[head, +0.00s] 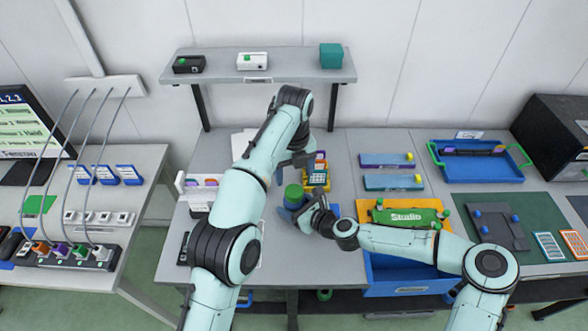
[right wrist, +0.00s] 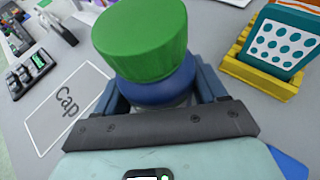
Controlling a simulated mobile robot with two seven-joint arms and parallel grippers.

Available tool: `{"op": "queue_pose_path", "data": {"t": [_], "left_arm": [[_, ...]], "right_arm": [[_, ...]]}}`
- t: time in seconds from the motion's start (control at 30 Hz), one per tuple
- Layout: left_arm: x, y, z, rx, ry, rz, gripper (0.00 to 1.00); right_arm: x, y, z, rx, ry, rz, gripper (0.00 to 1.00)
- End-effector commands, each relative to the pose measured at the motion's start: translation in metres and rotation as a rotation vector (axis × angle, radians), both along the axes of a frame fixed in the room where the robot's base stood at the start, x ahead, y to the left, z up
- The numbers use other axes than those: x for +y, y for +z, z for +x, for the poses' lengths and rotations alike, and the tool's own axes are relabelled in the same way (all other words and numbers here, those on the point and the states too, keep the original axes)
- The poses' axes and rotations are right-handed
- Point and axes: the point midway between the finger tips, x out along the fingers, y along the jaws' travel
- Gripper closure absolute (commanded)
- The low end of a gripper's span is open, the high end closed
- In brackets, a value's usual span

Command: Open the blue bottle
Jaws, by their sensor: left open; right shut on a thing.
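The blue bottle (right wrist: 160,90) with its wide green cap (right wrist: 140,38) stands at the middle of the workbench. The cap is on top of the bottle. My right gripper, also in the right wrist view (right wrist: 165,100), is shut on the bottle's blue body below the cap. My left gripper (head: 297,160) is open and empty, apart from the cap and above it in the picture. The lower part of the bottle is hidden by my right gripper.
A white-outlined area marked "Cap" (right wrist: 68,104) lies on the bench left of the bottle in the wrist view. A yellow rack (right wrist: 262,72) with a dotted card stands close on the right.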

Motion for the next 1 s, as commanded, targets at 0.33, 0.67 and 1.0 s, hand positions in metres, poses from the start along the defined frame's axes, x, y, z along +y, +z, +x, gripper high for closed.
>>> {"op": "queue_pose_path", "data": {"t": [0.33, 0.67, 1.0], "left_arm": [[0.0, -0.05, -0.001, 0.004, 0.003, 0.001, 0.23], [0.0, -0.069, -0.001, 0.0, 0.003, 0.0, 0.23], [0.0, -0.069, -0.001, 0.0, 0.004, 0.0, 0.72]], "right_arm": [[0.0, 0.001, 0.0, -0.001, 0.0, 0.0, 1.0], [0.0, 0.001, 0.0, -0.001, 0.0, 0.0, 1.0], [0.0, 0.001, 0.0, -0.002, 0.0, 0.001, 1.0]]}}
